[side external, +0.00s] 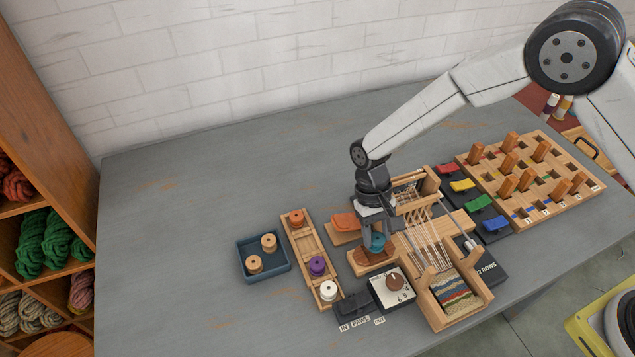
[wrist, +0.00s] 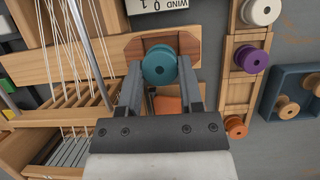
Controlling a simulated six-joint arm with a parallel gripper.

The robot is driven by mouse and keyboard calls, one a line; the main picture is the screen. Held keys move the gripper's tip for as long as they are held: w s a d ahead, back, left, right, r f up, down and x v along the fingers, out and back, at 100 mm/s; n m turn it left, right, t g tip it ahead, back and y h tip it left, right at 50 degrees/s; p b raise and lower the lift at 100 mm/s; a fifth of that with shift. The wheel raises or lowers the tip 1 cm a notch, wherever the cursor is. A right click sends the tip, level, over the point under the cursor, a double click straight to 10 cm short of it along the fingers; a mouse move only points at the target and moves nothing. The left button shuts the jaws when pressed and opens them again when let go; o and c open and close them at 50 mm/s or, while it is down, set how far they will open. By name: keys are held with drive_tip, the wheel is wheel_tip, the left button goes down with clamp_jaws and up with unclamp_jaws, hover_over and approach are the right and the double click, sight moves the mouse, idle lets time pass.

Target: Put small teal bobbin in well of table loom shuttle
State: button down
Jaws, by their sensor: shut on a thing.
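The small teal bobbin (side external: 378,240) is between the fingers of my gripper (side external: 374,234), which is shut on it. In the wrist view the teal bobbin (wrist: 159,66) sits between the two fingertips, its round end facing the camera. The reddish-brown wooden shuttle (side external: 370,262) lies directly beneath the bobbin, beside the table loom (side external: 437,250). In the wrist view the bobbin overlaps the middle of the shuttle (wrist: 133,47) and hides its well. I cannot tell whether the bobbin touches the shuttle.
A wooden rack (side external: 304,247) holds orange, purple and white bobbins. Left of it, a blue tray (side external: 244,243) holds two wooden-coloured bobbins. A dial box (side external: 385,292) stands in front of the shuttle. An orange piece (side external: 344,220) lies behind it. The table's left side is clear.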

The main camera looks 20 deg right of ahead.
drive_tip(key=shift+f, duration=1.25)
idle(1.5)
unclamp_jaws()
drive_tip(key=shift+r, duration=0.1)
drive_tip(key=shift+r, duration=3.7)
drive_tip(key=shift+d+r, duration=0.2)
drive_tip(key=shift+d, duration=0.15)
drive_tip(key=s+d+r+t, duration=0.3)
drive_tip(key=s+d+r, duration=0.1)
drive_tip(key=d, duration=0.6)
drive_tip(key=s+d+r+t, duration=0.4)
drive_tip(key=s+d+r, duration=0.1)
drive_tip(key=d, duration=0.4)
drive_tip(key=shift+d+r, duration=0.35)
drive_tip(key=shift+d, duration=0.05)
